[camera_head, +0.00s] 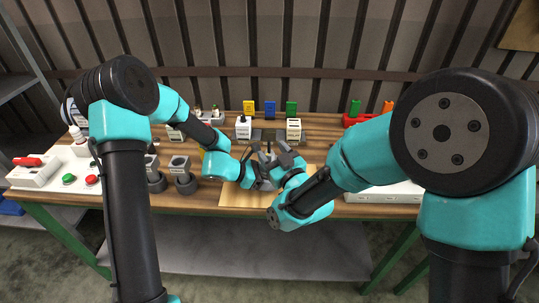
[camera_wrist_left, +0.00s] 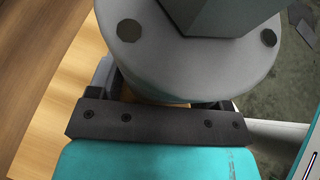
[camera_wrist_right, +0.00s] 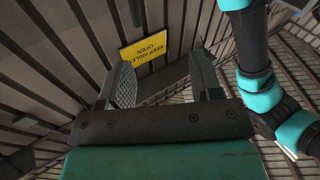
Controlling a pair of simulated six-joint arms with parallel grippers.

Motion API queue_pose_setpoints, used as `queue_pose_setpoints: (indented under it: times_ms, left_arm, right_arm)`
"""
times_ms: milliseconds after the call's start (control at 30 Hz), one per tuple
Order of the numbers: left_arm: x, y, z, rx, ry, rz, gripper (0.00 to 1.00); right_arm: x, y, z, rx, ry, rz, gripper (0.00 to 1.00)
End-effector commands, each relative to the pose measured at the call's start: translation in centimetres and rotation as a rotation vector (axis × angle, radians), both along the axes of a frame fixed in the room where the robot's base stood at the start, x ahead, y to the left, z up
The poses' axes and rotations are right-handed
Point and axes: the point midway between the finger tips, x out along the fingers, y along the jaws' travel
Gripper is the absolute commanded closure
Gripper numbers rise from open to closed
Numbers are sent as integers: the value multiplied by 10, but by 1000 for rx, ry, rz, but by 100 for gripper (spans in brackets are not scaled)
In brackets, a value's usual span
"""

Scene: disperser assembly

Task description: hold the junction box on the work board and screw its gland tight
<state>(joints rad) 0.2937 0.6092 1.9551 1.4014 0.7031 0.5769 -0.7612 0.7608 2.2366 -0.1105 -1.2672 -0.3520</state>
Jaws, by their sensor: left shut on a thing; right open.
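The junction box (camera_wrist_left: 135,70) fills the upper middle of the left wrist view as a grey round body with dark screws. A grey faceted part (camera_wrist_left: 215,15), which may be its gland, stands on it. My left gripper (camera_wrist_left: 165,97) is shut on the box's near side. In the head view my left gripper (camera_head: 262,181) is low over the tan work board (camera_head: 240,197), and the arms mostly hide the box. My right gripper (camera_head: 280,157) is close beside it. In the right wrist view my right gripper (camera_wrist_right: 165,85) is open and empty, facing the wall.
A white panel with a green button (camera_head: 68,178) and a red button (camera_head: 91,180) is at the left. Yellow, blue and green pieces (camera_head: 270,109) line the back. A red holder (camera_head: 358,120) is at back right.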

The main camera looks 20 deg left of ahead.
Motion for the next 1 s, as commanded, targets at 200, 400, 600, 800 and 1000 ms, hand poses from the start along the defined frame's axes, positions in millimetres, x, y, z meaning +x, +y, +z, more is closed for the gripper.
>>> queue_pose_setpoints:
  times_ms: [200,400,600,800,1000]
  left_arm:
    - [0,0,0,0,0,0,68]
    - [0,0,0,0,0,0,68]
    - [0,0,0,0,0,0,68]
    - [0,0,0,-1,-1,0,68]
    - [0,0,0,-1,-1,0,68]
  right_arm:
    - [35,54,72,-77,-182,80,41]
    - [55,88,92,-224,-219,126,41]
    - [68,109,85,-378,-177,158,41]
    - [77,124,72,-533,-109,187,41]
    - [83,133,60,-686,-36,216,41]
